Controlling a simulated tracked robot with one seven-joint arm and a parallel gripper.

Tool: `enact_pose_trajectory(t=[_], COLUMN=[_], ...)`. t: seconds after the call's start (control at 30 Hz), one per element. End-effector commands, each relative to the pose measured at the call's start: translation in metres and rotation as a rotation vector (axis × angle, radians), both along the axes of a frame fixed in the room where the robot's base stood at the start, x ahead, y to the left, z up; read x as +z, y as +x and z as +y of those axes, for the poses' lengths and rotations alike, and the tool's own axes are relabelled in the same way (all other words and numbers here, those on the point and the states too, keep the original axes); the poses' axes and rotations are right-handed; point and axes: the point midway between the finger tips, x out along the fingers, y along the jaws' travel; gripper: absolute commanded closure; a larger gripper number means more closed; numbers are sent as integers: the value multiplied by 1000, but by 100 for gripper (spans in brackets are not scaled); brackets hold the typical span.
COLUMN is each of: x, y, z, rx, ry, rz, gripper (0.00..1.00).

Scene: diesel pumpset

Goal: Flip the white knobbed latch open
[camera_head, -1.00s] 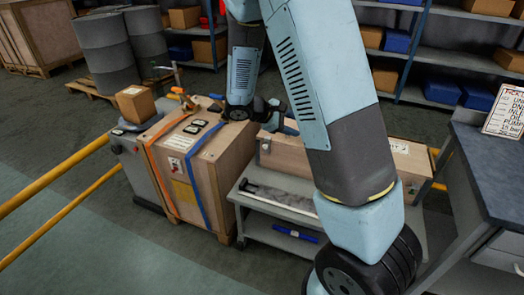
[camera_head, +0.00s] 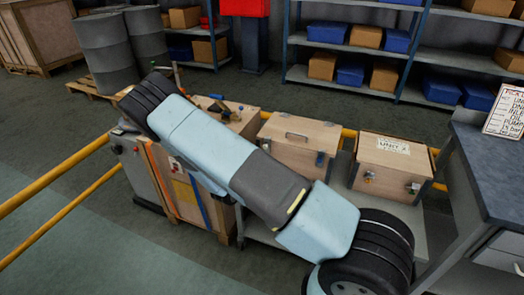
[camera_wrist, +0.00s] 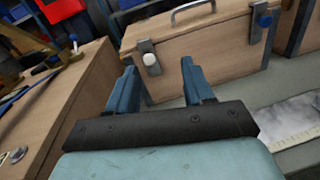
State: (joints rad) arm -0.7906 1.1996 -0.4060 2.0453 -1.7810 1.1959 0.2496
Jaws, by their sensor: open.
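The white knobbed latch (camera_wrist: 150,59) is a grey metal plate with a white knob, on the left of the front face of a wooden case (camera_wrist: 205,42) with a top handle. A blue knobbed latch (camera_wrist: 263,17) is at the right of the same face; it also shows in the head view (camera_head: 320,159). My gripper (camera_wrist: 158,66) is open and empty. Its fingers point toward the case, with the white knob in the picture between the fingertips, apparently still short of it. In the head view my arm hides the gripper.
A large wooden crate (camera_wrist: 60,100) stands close on the left. A second wooden case (camera_head: 392,160) with latches stands to the right on the same grey cart (camera_wrist: 283,118). Yellow rails (camera_head: 70,165) run at the left, and a workbench (camera_head: 490,160) stands at the right.

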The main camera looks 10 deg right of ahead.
Motion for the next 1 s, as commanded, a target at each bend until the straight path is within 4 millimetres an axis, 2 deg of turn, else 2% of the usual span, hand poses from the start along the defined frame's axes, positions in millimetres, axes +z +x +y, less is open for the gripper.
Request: enact_pose_trajectory(t=[0.03, 0.13, 0.37, 0.57, 1.0], x=[-12, -28, -41, -42, -42], y=[0, 1, 5, 23, 85], z=[5, 12, 17, 3, -42], rx=[36, 90, 140, 138, 138], ry=[-26, -62, -93, -93, -92], rz=[15, 36, 54, 54, 54], gripper=[49, 49, 49, 49, 49])
